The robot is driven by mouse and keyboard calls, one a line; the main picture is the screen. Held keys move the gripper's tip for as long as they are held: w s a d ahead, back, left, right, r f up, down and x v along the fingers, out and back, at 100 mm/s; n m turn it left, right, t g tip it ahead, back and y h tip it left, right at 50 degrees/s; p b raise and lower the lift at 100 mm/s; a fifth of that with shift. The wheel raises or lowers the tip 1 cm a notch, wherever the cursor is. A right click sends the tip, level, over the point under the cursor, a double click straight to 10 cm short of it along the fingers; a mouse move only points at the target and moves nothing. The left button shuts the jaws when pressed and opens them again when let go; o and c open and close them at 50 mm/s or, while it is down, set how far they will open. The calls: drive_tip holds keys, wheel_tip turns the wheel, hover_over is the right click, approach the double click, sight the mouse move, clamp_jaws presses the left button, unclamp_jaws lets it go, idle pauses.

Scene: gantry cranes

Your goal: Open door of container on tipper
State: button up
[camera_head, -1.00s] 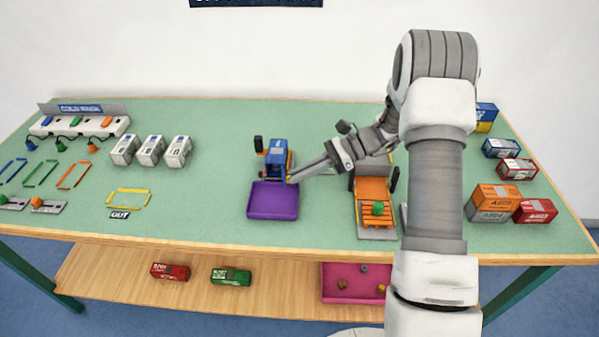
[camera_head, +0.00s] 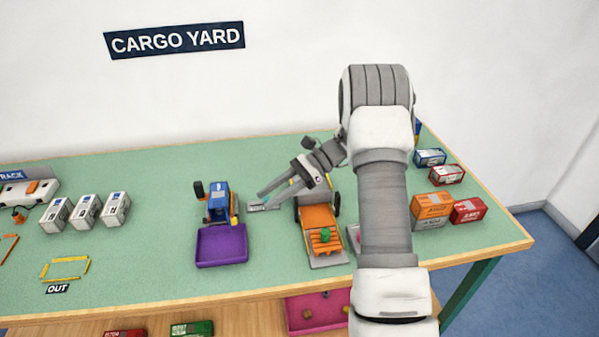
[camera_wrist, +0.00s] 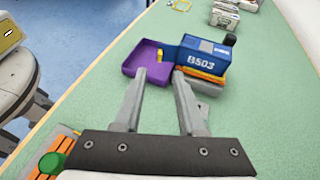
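The blue container marked B503 (camera_wrist: 203,58) sits on the tipper, behind the purple tray (camera_wrist: 135,60). In the head view the container (camera_head: 218,195) and the tray (camera_head: 222,260) stand left of my gripper (camera_head: 255,199). A blue panel (camera_wrist: 168,51) stands out from the container's tray-side end, like a door swung outward; I cannot tell how far it is open. A small yellow piece (camera_wrist: 160,55) shows beside it. My gripper (camera_wrist: 155,86) is open and empty, its fingertips just short of the container and apart from it.
An orange vehicle (camera_head: 318,218) with a green knob stands below and right of my gripper. White containers (camera_head: 85,211) stand at the left. Coloured containers (camera_head: 433,207) stand at the right. The table between the white containers and the tipper is clear.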

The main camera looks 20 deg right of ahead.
drive_tip(key=p+v, duration=0.1)
drive_tip(key=v, duration=0.8)
drive_tip(key=shift+d, duration=0.3)
drive_tip(key=shift+r, duration=0.15)
drive_tip(key=s+a+r+n+h+p, duration=0.3)
drive_tip(key=s+a+r+n+h, duration=0.15)
drive_tip(key=r, duration=0.45)
drive_tip(key=s+a+r+n+h+p, duration=0.2)
drive_tip(key=s+a+r+n+h, duration=0.15)
drive_tip(key=s+r, duration=0.35)
drive_tip(key=s+a+r+n+t+h+p, duration=0.1)
drive_tip(key=s+r+n+t+h+p, duration=0.1)
drive_tip(key=s, duration=0.5)
drive_tip(key=s+a+r+n+t+h+p, duration=0.1)
drive_tip(key=s+r+n+t+h+p, duration=0.2)
drive_tip(key=s+r+n+t+p, duration=0.1)
drive_tip(key=shift+s+r+n+t, duration=0.5)
drive_tip(key=shift+s+r+n, duration=0.9)
drive_tip(key=shift+s+r, duration=0.6)
